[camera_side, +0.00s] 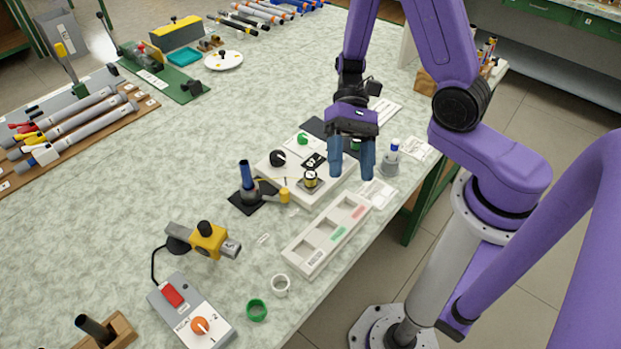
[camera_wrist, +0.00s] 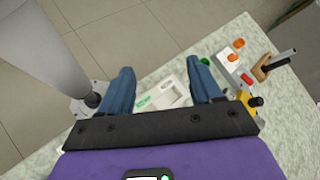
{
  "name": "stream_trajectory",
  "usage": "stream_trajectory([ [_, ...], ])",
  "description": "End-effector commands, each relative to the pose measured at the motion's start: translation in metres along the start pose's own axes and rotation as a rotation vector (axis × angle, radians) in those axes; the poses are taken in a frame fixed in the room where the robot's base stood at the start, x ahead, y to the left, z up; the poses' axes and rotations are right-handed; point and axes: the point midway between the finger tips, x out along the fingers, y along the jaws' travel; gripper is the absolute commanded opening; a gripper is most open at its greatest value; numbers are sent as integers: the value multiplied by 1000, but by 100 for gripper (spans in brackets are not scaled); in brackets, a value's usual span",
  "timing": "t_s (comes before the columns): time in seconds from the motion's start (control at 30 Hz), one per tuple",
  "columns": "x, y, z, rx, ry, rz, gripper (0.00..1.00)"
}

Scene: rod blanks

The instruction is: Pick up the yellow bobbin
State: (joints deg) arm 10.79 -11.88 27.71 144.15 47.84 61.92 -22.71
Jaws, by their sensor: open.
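My gripper (camera_side: 351,174) is open, with two blue fingers pointing down above the right part of the bench. It also shows in the wrist view (camera_wrist: 160,76), with nothing between the fingers. A small spool with yellow and black parts (camera_side: 310,178) stands on the white board (camera_side: 345,180), to the left of and below my fingers in the side view. A yellow cylinder (camera_side: 284,196) sits by the end of a dark stand's arm. I cannot tell for sure which of these is the yellow bobbin. Neither is clear in the wrist view.
A white compartment tray (camera_side: 291,259) lies in front, its cells labelled in colours. A stand with a blue post (camera_side: 245,175) is left of the board. A white bottle with a blue cap (camera_side: 391,157) stands right of my fingers. A green ring (camera_side: 257,310) lies near the front edge.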

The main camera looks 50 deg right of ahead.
Motion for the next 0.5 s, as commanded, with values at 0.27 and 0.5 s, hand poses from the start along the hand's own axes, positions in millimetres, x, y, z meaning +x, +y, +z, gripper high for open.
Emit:
stream_trajectory([
  [0.27, -3, -19, -30, 229, 7, -315, 64],
  [0.5, -10, -26, -59, 411, 37, -590, 64],
])
